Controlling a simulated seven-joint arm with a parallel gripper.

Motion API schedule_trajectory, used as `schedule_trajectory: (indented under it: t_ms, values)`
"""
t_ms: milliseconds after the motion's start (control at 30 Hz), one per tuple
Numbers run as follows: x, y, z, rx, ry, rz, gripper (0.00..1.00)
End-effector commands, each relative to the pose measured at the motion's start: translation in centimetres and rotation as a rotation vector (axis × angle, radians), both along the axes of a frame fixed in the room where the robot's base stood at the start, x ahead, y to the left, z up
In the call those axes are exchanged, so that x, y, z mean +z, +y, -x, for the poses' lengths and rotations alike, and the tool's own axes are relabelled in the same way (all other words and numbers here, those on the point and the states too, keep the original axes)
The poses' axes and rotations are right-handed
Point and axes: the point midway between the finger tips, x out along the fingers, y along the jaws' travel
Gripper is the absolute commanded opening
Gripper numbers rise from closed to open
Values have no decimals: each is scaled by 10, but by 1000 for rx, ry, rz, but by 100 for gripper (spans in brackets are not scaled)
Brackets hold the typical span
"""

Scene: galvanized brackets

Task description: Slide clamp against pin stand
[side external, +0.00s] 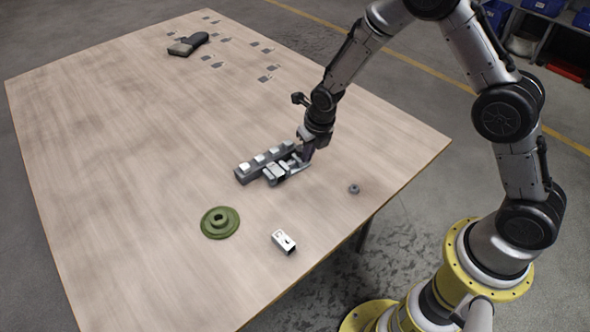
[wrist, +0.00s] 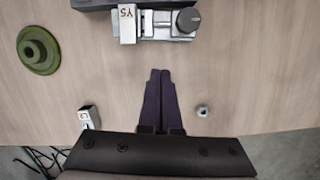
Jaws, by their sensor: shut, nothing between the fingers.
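The clamp (side external: 285,169) is a grey metal piece lying on the table. In the wrist view it shows at the top, with a silver block marked Y5 (wrist: 127,24) and a dark round knob (wrist: 188,20). A long dark grey bar with several pale blocks on top, apparently the pin stand (side external: 243,176), lies along the clamp's far side; whether they touch is unclear. Only its edge shows at the top of the wrist view. My gripper (side external: 302,162) is shut and empty. In the wrist view its fingertips (wrist: 160,72) point at the clamp's near side with table showing between.
A green flanged disc (side external: 220,223) and a small silver box (side external: 284,242) lie toward the near edge. A small grey nut-like ring (side external: 354,188) lies right of the clamp. A dark tool (side external: 187,45) and several flat markings (side external: 217,64) are at the far end. The left tabletop is clear.

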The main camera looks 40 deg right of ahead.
Motion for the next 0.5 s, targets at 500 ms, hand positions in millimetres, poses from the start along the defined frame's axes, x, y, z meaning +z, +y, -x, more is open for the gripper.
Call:
schedule_trajectory:
  t_ms: [500]
  values:
    - [-18, 11, 21, 175, 0, 33, 0]
